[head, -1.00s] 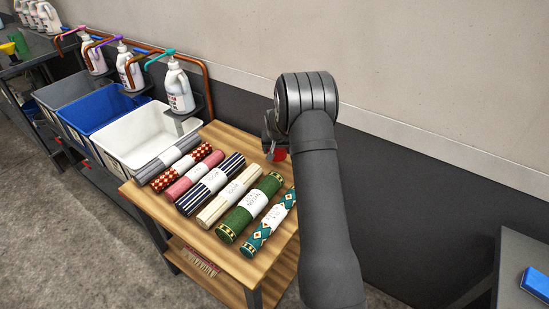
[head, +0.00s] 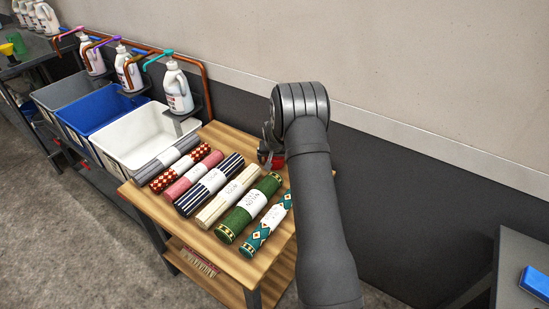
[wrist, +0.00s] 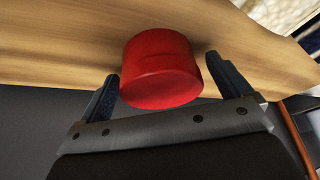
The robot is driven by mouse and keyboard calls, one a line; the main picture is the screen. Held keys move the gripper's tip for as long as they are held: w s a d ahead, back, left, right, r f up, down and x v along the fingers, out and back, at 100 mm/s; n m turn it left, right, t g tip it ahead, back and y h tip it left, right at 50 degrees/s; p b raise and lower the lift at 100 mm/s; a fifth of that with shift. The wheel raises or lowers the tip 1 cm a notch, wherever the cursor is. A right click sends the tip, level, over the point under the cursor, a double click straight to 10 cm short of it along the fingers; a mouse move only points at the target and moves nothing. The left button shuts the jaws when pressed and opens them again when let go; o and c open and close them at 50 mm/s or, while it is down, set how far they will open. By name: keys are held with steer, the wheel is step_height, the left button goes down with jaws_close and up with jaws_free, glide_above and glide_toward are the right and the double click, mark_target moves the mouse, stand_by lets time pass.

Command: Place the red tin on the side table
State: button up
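The red tin (wrist: 160,72) is at the wooden top of the side table (wrist: 60,35), near its edge, in the wrist view. My gripper (wrist: 162,66) has one dark finger on each side of the tin, with narrow gaps showing, so it looks open around it. In the head view the tin (head: 277,161) is a small red patch at the back right of the side table (head: 268,262), mostly hidden by my gripper (head: 268,150) and arm. Contact between tin and tabletop is hard to see.
Several rolled rugs (head: 228,196) lie side by side across the table, the teal one (head: 268,226) close to my arm. A white bin (head: 140,140) and a blue bin (head: 92,116) stand to the left. The wall (head: 420,80) is behind.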

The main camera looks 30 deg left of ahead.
steer(key=shift+r, duration=0.4)
steer(key=v, duration=1.1)
steer(key=shift+s+r, duration=0.15)
steer(key=shift+r, duration=0.1)
steer(key=x, duration=1.2)
steer(key=shift+d+f, duration=0.1)
steer(key=shift+f, duration=0.1)
steer(key=shift+r, duration=1.15)
